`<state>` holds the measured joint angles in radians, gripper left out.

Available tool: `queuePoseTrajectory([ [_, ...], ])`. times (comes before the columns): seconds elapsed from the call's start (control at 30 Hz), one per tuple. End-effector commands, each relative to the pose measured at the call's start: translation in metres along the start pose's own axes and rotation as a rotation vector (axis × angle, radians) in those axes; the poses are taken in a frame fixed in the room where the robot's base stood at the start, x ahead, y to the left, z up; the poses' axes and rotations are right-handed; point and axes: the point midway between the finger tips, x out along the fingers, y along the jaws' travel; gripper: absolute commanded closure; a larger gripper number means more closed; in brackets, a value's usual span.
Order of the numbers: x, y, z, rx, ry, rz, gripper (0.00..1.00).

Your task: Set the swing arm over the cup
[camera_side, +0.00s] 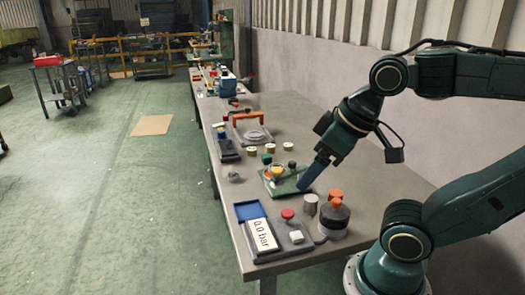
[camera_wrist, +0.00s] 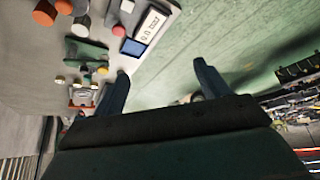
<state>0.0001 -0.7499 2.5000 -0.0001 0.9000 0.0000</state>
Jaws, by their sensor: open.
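A green plate (camera_side: 275,188) lies on the bench in the side view, with a yellow round piece (camera_side: 277,170), a green block and a black knob on it. These may be the cup and swing arm, but I cannot tell which is which. The plate also shows in the wrist view (camera_wrist: 88,50), left of my fingers. My gripper (camera_side: 308,180) points down at the right edge of the plate in the side view; I cannot tell whether it touches. In the wrist view my gripper (camera_wrist: 160,82) has its two fingers spread, with nothing between them.
A pressure panel (camera_side: 262,235) reading "0.0 bar", with a red button (camera_side: 287,213), stands at the front. A grey cylinder (camera_side: 310,204) and a dark pot with an orange top (camera_side: 335,214) are beside it. An orange-handled frame (camera_side: 258,118) and several small round pieces lie further back.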

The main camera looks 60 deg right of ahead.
Motion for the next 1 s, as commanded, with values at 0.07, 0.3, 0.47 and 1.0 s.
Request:
queuePoseTrajectory([
  [0.07, 0.0, 0.0, 0.0, 0.0, 0.0, 0.0, 0.25],
  [0.3, 0.0, 0.0, 0.0, 0.0, 0.0, 0.0, 0.27],
  [0.47, 0.0, 0.001, -0.002, 0.006, -0.004, 0.003, 0.55],
  [1.0, 0.007, 0.051, -0.068, 0.2, -0.148, 0.084, 0.55],
])
